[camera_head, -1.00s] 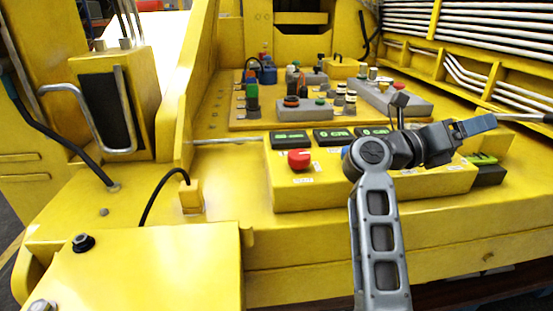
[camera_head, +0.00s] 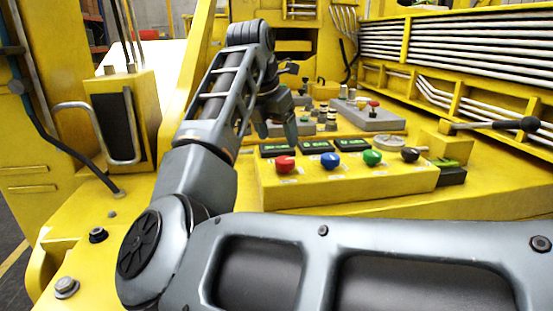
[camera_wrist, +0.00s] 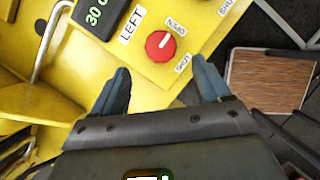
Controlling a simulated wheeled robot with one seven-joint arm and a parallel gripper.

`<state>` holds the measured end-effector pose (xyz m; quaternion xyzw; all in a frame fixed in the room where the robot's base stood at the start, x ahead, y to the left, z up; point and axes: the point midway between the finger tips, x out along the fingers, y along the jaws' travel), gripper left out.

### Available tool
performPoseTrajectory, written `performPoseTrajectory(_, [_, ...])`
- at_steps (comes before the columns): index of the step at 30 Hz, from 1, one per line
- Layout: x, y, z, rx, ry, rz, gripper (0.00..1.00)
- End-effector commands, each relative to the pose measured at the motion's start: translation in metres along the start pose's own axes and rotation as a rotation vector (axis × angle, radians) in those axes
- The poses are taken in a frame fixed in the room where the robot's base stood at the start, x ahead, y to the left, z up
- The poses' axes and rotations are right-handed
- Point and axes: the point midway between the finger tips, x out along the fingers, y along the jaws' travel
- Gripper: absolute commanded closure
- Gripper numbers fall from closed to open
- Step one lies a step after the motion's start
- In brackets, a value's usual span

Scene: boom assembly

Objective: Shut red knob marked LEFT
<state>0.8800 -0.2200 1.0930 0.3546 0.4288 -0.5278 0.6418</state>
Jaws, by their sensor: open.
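The red knob (camera_head: 285,164) sits at the left end of the yellow control box (camera_head: 345,187). In the wrist view the red knob (camera_wrist: 160,46) lies just ahead of and between my fingertips, apart from them. It stands next to a LEFT label (camera_wrist: 131,22), with OPEN and SHUT labels beside it. A small pale mark on the knob appears to face the OPEN side. My gripper (camera_head: 277,128) is open and empty, pointing down above and behind the knob in the head view. Both blue-grey fingers of my gripper (camera_wrist: 163,78) show in the wrist view.
A blue knob (camera_head: 330,160), a green knob (camera_head: 372,158) and a black knob (camera_head: 410,155) stand right of the red one. Green-lit displays (camera_head: 318,146) line the box's back edge. Grey switch boxes (camera_head: 368,114) stand behind. A lever (camera_head: 490,125) is at right.

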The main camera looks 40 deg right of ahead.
Motion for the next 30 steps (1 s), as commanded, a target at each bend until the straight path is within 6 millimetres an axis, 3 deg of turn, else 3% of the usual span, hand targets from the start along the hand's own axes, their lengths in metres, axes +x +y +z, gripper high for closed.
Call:
performPoseTrajectory(15, [0.068, -0.001, 0.001, -0.001, -0.002, -0.005, 0.24])
performPoseTrajectory(27, [0.076, -0.001, 0.001, 0.000, -0.002, -0.003, 0.24])
performPoseTrajectory(30, [0.076, -0.001, 0.001, 0.000, -0.002, -0.003, 0.33])
